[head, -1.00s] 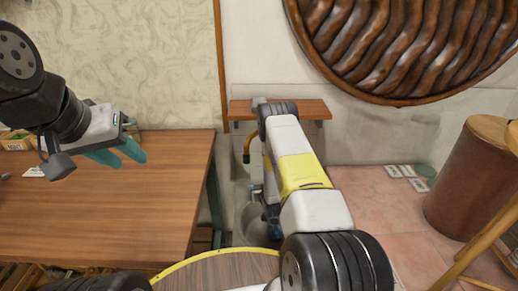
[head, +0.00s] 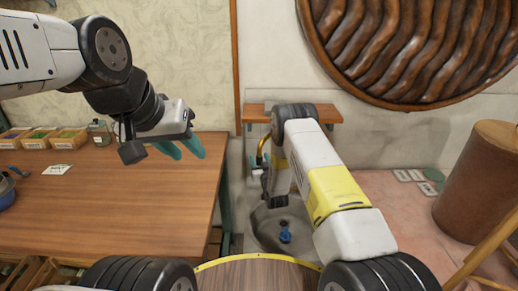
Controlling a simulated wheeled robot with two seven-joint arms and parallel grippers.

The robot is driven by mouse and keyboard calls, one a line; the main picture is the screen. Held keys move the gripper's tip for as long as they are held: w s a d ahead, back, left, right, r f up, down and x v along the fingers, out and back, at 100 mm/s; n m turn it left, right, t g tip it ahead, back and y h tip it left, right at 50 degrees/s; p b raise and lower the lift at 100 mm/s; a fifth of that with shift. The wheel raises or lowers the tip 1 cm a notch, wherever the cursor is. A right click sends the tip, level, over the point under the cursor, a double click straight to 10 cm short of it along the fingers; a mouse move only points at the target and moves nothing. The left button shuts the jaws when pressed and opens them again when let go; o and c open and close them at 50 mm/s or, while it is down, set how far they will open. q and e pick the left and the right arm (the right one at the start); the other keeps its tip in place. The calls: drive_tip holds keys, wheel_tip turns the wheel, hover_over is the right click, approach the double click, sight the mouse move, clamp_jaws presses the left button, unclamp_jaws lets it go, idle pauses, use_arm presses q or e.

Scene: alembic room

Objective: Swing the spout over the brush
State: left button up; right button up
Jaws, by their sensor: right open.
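The brass-coloured curved spout (head: 262,149) stands at the back of the sink, below the small wooden shelf. A blue brush (head: 285,235) lies in the grey sink basin (head: 262,228), below and to the right of the spout. My right arm reaches over the basin and bends down beside the spout. My right gripper (head: 257,170) is open close to the spout, mostly hidden by its own wrist; I cannot tell whether it touches the spout.
The wooden table (head: 120,205) fills the left, with small boxes (head: 40,137), a jar (head: 100,133) and a white card (head: 57,169) on it. The wooden shelf (head: 318,114) overhangs the sink. A brown drum (head: 480,180) stands at right. The table's middle is clear.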

drive_tip(key=shift+x, duration=1.7)
drive_tip(key=shift+c, duration=0.4)
clamp_jaws()
